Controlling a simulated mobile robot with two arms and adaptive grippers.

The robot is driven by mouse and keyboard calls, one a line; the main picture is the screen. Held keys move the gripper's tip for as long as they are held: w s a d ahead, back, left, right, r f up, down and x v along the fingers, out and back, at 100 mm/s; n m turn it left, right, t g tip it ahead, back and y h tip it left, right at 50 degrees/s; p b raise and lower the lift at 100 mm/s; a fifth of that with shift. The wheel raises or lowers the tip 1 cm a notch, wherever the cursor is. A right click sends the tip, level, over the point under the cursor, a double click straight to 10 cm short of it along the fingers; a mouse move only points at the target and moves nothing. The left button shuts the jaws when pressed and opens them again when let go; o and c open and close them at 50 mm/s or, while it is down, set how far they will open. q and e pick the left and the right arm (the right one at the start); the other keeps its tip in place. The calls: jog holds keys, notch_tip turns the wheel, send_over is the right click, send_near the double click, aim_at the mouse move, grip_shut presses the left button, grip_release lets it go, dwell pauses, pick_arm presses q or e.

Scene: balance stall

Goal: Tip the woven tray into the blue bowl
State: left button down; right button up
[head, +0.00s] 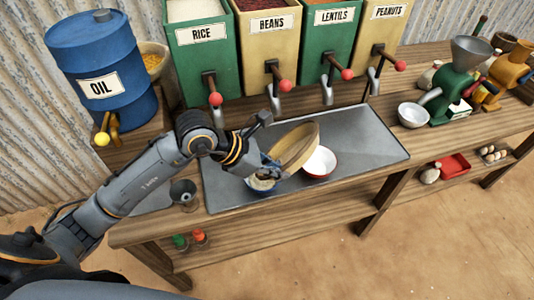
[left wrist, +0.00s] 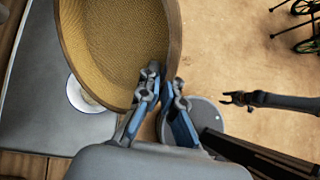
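The round woven tray (head: 299,146) is held tilted above the metal-topped counter. My left gripper (head: 268,168) is shut on its rim; the left wrist view shows the fingers (left wrist: 163,88) pinching the edge of the tray (left wrist: 112,45). The visible woven face looks empty. The blue bowl (head: 260,184) stands on the counter just under my left gripper and the tray's lower edge, partly hidden by them. Something pale shows in it, too small to identify. My right gripper (left wrist: 234,98) shows in the left wrist view, away from the tray, its fingers apart and empty.
Labelled dispensers with red-knobbed levers line the back, including rice (head: 203,50). A blue oil drum (head: 100,65) stands left. The metal top (head: 375,140) is clear at right.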

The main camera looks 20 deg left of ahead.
pick_arm(q)
jog(key=d+f+m+y+b, duration=0.1)
jog(key=d+f+y+b, duration=0.1)
jog(key=f+y+b, duration=0.1)
jog(key=s+d+f+m+t+y+b, duration=0.1)
jog(key=d+f+y+b, duration=0.2)
jog(key=f+y, duration=0.3)
jog(key=shift+d+f+m+t, duration=0.3)
jog(key=shift+d+f, duration=0.05)
jog(key=shift+f, duration=0.6)
jog(key=shift+a, duration=0.1)
jog(key=s+a+m+h, duration=0.3)
jog(key=a+m+h, duration=0.2)
jog(key=a+m, duration=0.3)
jog(key=s+a+r+m+g+h, duration=0.2)
jog(key=a+r+m+g, duration=0.4)
jog(key=m, duration=0.7)
notch_tip(320, 180, up, 2)
jog(key=shift+s+a+h, duration=0.35)
jog(key=shift+s+h, duration=0.05)
jog(key=shift+s, duration=0.35)
